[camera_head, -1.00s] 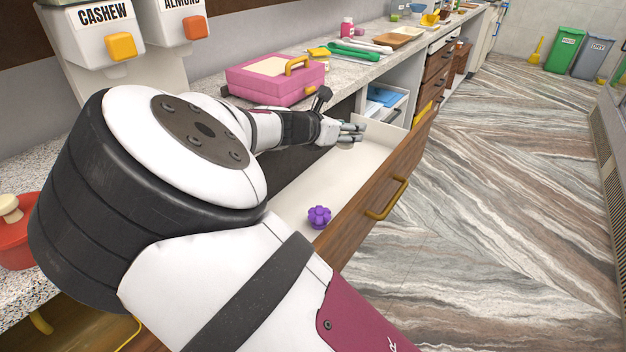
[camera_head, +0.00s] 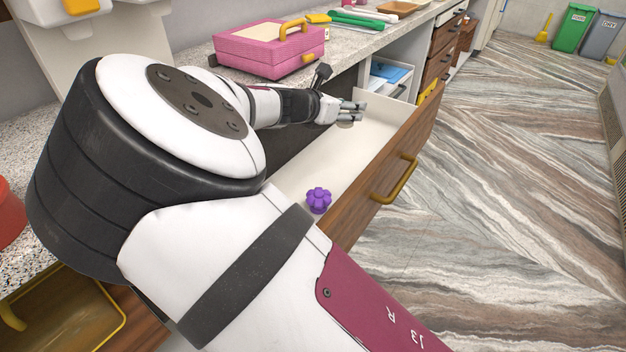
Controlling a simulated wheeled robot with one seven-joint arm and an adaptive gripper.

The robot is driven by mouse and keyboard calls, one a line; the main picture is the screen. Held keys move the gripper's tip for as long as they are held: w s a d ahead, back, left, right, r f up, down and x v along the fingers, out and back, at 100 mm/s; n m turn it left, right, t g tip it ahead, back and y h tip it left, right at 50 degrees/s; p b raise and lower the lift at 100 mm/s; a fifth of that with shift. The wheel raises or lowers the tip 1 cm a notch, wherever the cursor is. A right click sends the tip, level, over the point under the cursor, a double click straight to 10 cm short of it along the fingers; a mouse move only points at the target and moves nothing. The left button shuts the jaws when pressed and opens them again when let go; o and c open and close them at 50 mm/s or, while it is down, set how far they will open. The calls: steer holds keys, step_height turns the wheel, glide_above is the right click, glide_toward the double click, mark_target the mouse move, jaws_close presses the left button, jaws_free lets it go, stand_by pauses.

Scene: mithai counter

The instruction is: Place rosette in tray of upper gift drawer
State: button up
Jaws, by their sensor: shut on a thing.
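A purple, flower-shaped rosette (camera_head: 318,200) lies on the white floor of the open drawer (camera_head: 345,178), near its front wall at the near end. My gripper (camera_head: 356,112) is over the far part of that drawer, well apart from the purple rosette. It is shut on a small greyish thing (camera_head: 347,124) that shows just under the fingers. The fingers hide most of this thing, and I cannot tell what it is. No separate tray can be made out inside the drawer. My arm hides the drawer's near left part.
The drawer's wooden front with a brass handle (camera_head: 396,180) juts into the aisle. A pink box (camera_head: 270,50) stands on the counter above. An open compartment with blue items (camera_head: 390,73) lies beyond the drawer. The striped floor at right is clear.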

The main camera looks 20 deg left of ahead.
mark_target(338, 125)
steer(key=f+b, duration=0.4)
steer(key=f, duration=0.1)
steer(key=shift+w+f, duration=0.15)
steer(key=shift+w, duration=0.25)
step_height(338, 125, down, 10)
steer(key=b, duration=0.4)
steer(key=o, duration=0.8)
steer(key=shift+o, duration=0.2)
steer(key=shift+s+a, duration=0.1)
steer(key=shift+s, duration=0.05)
steer(key=p+v, duration=0.3)
steer(key=v, duration=0.8)
steer(key=shift+s+r+p, duration=0.3)
steer(key=shift+r, duration=0.05)
